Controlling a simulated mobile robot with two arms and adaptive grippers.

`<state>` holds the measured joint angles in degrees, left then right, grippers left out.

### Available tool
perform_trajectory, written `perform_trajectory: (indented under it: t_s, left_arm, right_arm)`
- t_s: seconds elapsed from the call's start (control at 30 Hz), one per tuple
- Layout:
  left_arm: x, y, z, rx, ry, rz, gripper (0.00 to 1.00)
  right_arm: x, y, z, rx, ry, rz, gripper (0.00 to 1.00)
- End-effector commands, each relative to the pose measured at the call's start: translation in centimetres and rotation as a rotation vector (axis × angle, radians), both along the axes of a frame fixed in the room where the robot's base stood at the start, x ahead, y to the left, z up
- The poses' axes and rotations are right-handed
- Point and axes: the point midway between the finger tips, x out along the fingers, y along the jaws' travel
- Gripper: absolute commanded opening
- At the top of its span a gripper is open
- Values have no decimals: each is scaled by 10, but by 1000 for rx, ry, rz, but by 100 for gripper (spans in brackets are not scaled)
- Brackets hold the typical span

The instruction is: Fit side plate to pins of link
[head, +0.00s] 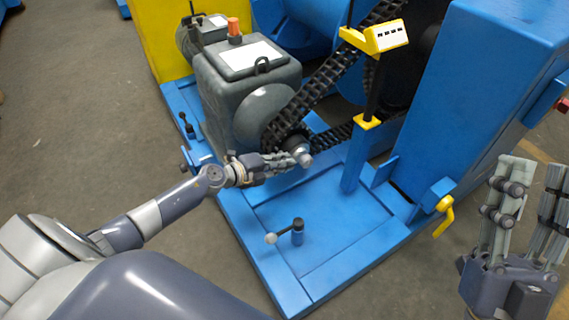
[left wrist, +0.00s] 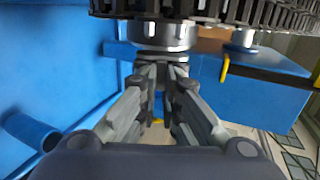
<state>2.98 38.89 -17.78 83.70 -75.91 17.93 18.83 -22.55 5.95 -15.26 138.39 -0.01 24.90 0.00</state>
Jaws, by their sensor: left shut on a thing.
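A black roller chain (head: 330,75) runs down to the small sprocket beside the grey motor (head: 245,90). My left gripper (head: 300,157) is at the lower end of the chain, by a silver round hub. In the left wrist view its fingertips (left wrist: 162,72) close together just below the silver hub (left wrist: 160,35), with the chain (left wrist: 210,10) above. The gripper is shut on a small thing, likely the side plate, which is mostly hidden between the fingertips. The link's pins cannot be made out. My right gripper (head: 535,175) is open and empty, fingers up, at the right edge.
A blue machine base (head: 330,220) lies below, with a small ball-ended lever (head: 285,232) on it. A yellow-topped post (head: 375,40) stands beside the chain. A large blue housing (head: 480,90) is at the right, with a yellow handle (head: 445,215).

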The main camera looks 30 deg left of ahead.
Motion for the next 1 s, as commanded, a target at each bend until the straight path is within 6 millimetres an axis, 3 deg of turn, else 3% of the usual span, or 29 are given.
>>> perform_trajectory:
  t_s: [1.0]
  left_arm:
    - [0, 0, 1, 1, 0, 0, 0]
  right_arm:
    - [10, 1, -6, -17, 55, -4, 40]
